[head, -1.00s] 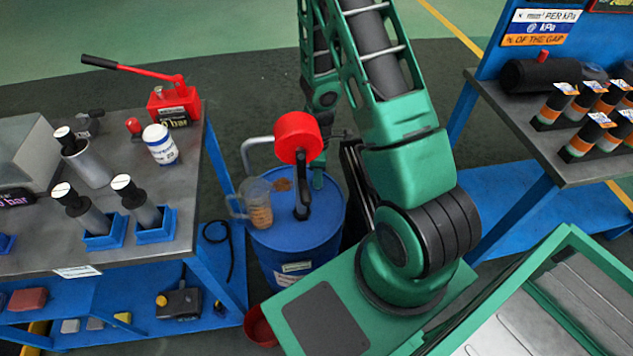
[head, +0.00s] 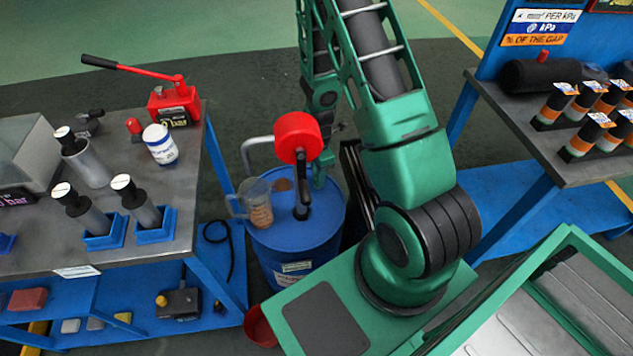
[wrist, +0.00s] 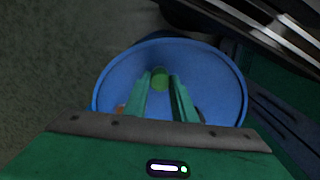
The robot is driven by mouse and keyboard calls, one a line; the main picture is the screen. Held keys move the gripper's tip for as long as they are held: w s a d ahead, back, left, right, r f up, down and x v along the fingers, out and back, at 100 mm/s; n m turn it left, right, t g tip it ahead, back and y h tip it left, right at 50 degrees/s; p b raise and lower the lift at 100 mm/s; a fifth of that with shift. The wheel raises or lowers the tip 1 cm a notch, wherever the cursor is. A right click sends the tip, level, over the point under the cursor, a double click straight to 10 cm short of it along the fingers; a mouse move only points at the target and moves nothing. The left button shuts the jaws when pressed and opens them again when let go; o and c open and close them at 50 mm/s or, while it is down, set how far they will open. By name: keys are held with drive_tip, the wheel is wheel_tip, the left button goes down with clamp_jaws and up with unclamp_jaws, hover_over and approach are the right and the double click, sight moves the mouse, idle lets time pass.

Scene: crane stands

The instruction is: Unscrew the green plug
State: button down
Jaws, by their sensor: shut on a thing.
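The green plug (wrist: 159,74) shows in the wrist view as a small round green piece on top of the blue drum (wrist: 215,75). My gripper (wrist: 160,82) points down at the drum top, its two green fingers shut on the plug, one on each side. In the head view the blue drum (head: 285,258) stands on the floor between the benches. My gripper (head: 319,176) is at the back right of its top there. The plug cannot be made out in that view.
A hand pump with a red round top (head: 298,137) stands on the drum, close left of my gripper. A clear jug (head: 256,206) with brownish liquid is at the drum's left. Benches stand left (head: 150,250) and right (head: 515,130). A red bucket (head: 260,326) sits below.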

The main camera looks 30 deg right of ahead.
drive_tip(key=n, duration=0.5)
idle(0.3)
drive_tip(key=n, duration=0.5)
drive_tip(key=c, duration=1.4)
unclamp_jaws()
drive_tip(key=shift+c, duration=0.3)
drive_tip(key=shift+c, duration=0.5)
